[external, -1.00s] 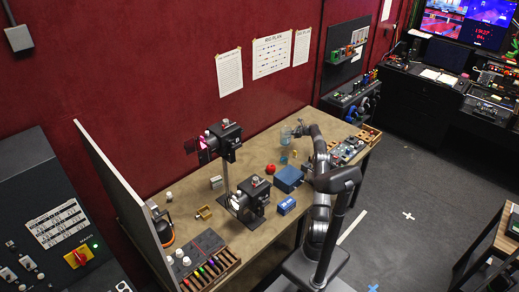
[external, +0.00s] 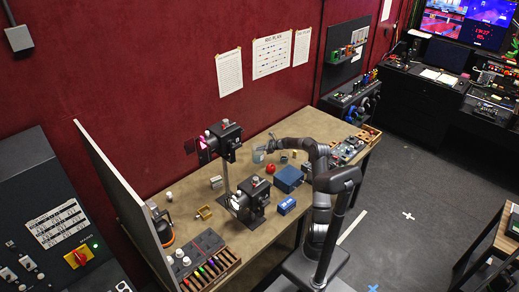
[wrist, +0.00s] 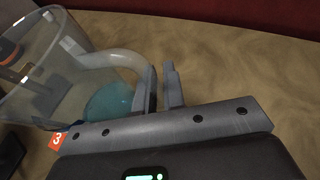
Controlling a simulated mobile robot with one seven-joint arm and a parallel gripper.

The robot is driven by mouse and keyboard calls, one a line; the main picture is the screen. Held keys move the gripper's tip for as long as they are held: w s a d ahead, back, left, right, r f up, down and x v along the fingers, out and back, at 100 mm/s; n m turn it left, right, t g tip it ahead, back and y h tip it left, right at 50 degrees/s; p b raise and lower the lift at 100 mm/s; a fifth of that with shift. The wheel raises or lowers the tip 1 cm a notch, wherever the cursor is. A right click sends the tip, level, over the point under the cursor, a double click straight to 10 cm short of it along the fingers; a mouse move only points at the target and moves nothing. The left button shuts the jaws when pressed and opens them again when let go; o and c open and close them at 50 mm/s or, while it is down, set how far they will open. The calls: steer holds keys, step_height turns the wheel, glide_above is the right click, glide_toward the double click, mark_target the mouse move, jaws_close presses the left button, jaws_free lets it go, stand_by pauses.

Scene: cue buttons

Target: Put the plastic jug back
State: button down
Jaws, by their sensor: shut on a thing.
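The clear plastic jug (wrist: 45,75) fills the left of the wrist view. It has a curved pale handle and some blue-green colour at its bottom. My gripper (wrist: 162,88) is shut on the jug's handle, with its fingers at the handle's outer curve. In the external view the jug (external: 258,156) is small and pale, left of my gripper (external: 268,147) over the far middle part of the workbench (external: 240,165). I cannot tell whether its base touches the bench.
A red ball (external: 270,168), a blue box (external: 289,179) and a small teal cup (external: 284,159) stand near the jug. Black lamp-like devices (external: 224,138) on a stand are to its left. Electronics and wooden trays (external: 352,148) lie at the right end.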

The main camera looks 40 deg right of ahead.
steer(key=w+a+f, duration=0.4)
steer(key=a, duration=0.1)
steer(key=w+a+f, duration=0.2)
steer(key=w, duration=0.1)
steer(key=shift+a, duration=0.25)
steer(key=shift+f, duration=2.1)
steer(key=shift+f, duration=0.15)
steer(key=c, duration=1.5)
jaws_free()
steer(key=shift+s+d+r, duration=0.2)
steer(key=shift+s+r, duration=0.05)
steer(key=v, duration=1.1)
steer(key=shift+s, duration=0.1)
